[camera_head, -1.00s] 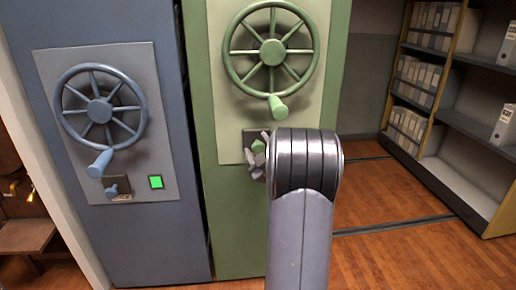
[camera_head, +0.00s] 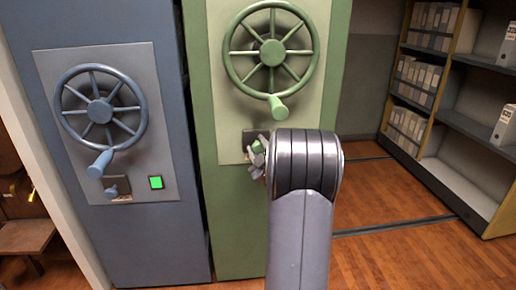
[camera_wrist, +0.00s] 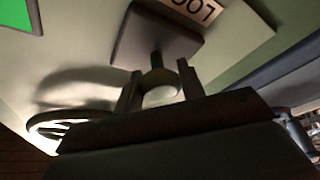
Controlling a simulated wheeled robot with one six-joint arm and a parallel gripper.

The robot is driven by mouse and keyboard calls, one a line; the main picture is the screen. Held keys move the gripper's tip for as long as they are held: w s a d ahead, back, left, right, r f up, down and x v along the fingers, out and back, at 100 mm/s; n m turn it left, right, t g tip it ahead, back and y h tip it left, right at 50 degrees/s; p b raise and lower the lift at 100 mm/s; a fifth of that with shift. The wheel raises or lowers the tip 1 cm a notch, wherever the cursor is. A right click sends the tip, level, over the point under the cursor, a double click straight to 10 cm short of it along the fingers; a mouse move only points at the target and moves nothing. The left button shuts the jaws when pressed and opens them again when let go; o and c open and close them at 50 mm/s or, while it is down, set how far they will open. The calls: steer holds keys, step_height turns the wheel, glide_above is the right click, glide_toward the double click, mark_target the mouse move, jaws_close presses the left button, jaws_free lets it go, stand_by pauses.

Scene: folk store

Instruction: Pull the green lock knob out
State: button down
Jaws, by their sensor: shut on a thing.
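The green lock knob (camera_head: 256,147) is on a small dark plate (camera_head: 248,136) on the green cabinet's pale panel, below the green handwheel (camera_head: 271,52). My gripper (camera_head: 260,150) is at the knob and partly covers it. In the wrist view, the knob (camera_wrist: 160,84) sits between the two fingers of my gripper (camera_wrist: 160,92), which are shut on it. A short stem joins the knob to its dark plate (camera_wrist: 155,38). How far out the knob stands is hard to tell.
A blue cabinet (camera_head: 140,235) on the left has its own handwheel (camera_head: 98,108), blue knob (camera_head: 112,190) and lit green square (camera_head: 156,182). Shelves with files (camera_head: 410,123) stand at the right. The wooden floor (camera_head: 390,250) between is clear.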

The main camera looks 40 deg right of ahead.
steer(key=shift+s+a+f+b, duration=0.1)
steer(key=shift+s+a+b, duration=0.4)
steer(key=shift+s, duration=0.2)
steer(key=shift+s+a+b, duration=0.35)
steer(key=shift+s+b, duration=0.2)
steer(key=shift+s, duration=0.15)
steer(key=c, duration=0.9)
jaws_free()
steer(key=shift+s, duration=0.1)
steer(key=shift+s, duration=0.1)
glide_toward(257, 148)
steer(key=v, duration=0.3)
steer(key=shift+a+p, duration=0.15)
steer(key=shift+p, duration=0.25)
